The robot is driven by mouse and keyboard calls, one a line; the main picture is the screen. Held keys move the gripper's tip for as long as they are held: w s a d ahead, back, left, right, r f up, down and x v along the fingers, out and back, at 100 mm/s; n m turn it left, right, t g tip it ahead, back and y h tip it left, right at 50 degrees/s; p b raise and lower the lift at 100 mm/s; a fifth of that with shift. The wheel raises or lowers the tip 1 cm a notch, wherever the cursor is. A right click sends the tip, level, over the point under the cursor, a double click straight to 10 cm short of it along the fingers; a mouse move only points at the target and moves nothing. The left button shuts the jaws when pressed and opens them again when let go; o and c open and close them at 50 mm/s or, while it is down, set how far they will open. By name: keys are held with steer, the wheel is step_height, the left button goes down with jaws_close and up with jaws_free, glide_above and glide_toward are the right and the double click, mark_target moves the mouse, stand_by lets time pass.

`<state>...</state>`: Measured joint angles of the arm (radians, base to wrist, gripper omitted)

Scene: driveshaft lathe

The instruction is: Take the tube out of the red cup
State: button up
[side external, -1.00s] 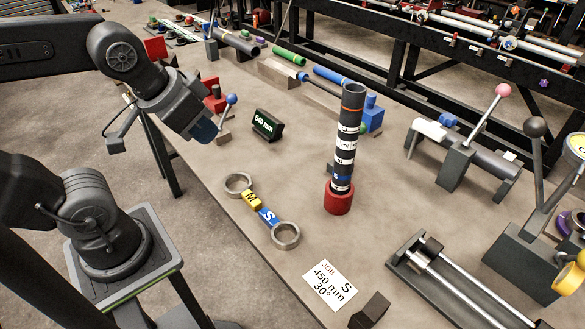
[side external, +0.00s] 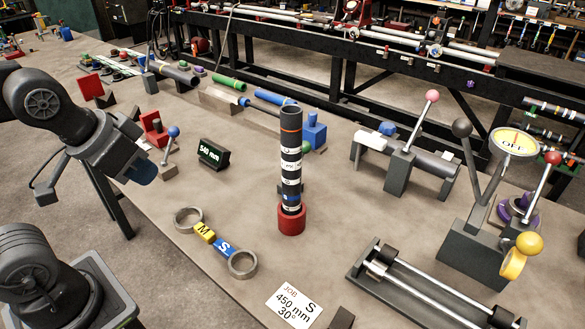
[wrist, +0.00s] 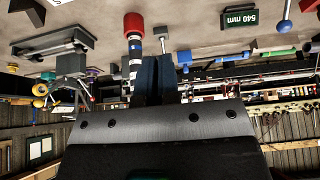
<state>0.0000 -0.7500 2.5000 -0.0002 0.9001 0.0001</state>
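The tube (side external: 291,160), dark with white bands and a thin orange ring near its top, stands upright in the red cup (side external: 291,220) on the bench. Its lower end is hidden inside the cup. My gripper (side external: 141,172) is well to the left of the tube, above the bench's left edge, touching nothing. In the wrist view the red cup (wrist: 133,24) and the banded tube (wrist: 135,52) appear upside down, just left of my gripper (wrist: 157,58). Its two blue fingers lie side by side with no clear gap and nothing between them.
Two grey rings joined by yellow M and blue S blocks (side external: 214,240) lie left of the cup. A job card (side external: 293,304) lies in front. A 540 mm display (side external: 213,153), a blue block (side external: 314,131), a lever fixture (side external: 405,165) and a twin-rod stand (side external: 430,290) surround the tube.

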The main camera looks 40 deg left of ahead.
steer(key=o, duration=1.2)
steer(key=shift+o, duration=0.2)
steer(key=m+t+y, duration=0.9)
steer(key=m+y, duration=0.1)
steer(key=m, duration=1.9)
glide_toward(292, 174)
step_height(292, 174, down, 3)
steer(key=x, duration=1.3)
steer(key=shift+w+a, duration=0.2)
steer(key=shift+a, duration=0.1)
